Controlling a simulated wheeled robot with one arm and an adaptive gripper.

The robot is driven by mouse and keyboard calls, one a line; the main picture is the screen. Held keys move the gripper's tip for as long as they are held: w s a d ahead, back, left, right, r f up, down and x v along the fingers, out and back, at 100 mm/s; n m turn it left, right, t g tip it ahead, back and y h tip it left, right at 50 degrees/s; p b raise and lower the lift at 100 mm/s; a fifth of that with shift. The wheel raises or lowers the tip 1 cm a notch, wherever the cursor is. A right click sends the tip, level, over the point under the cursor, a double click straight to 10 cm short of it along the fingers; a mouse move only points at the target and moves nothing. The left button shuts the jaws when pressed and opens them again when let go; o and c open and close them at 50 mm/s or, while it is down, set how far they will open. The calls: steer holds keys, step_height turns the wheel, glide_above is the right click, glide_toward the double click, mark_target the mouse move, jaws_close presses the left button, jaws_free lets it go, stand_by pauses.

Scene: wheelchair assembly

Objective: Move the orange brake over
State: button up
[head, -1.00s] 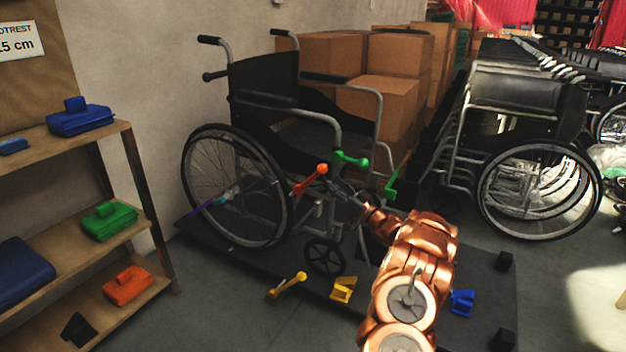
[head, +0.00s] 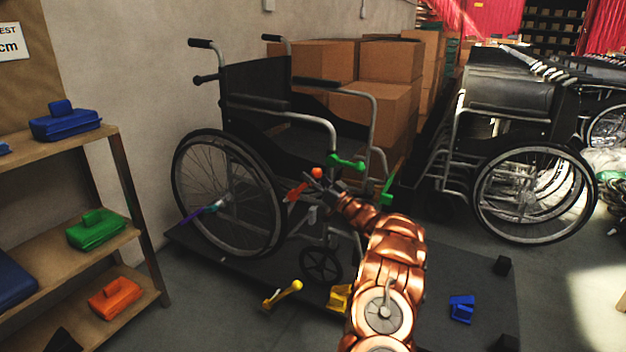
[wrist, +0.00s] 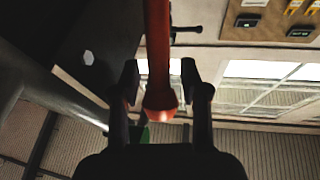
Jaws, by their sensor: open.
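The orange brake (head: 297,191) is a lever with a round knob, tilted up to the right at the front of the wheelchair's large wheel (head: 228,190). My gripper (head: 314,181) is at the lever, and its dark fingers cover part of it in the head view. In the wrist view, the orange lever (wrist: 158,60) runs down between the two fingers of my gripper (wrist: 160,85), which are apart. Gaps show on both sides of the lever. Its knob end (wrist: 161,106) lies between the fingers.
Green levers (head: 347,162) are on the chair close to my gripper. A yellow lever (head: 282,296) and a blue part (head: 462,308) are lower down around the dark platform (head: 430,270). A shelf (head: 125,240) with coloured parts stands at left. Boxes and more wheelchairs are behind.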

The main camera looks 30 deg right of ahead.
steer(key=shift+c, duration=0.2)
jaws_close()
steer(key=shift+r, duration=0.15)
stand_by(0.3)
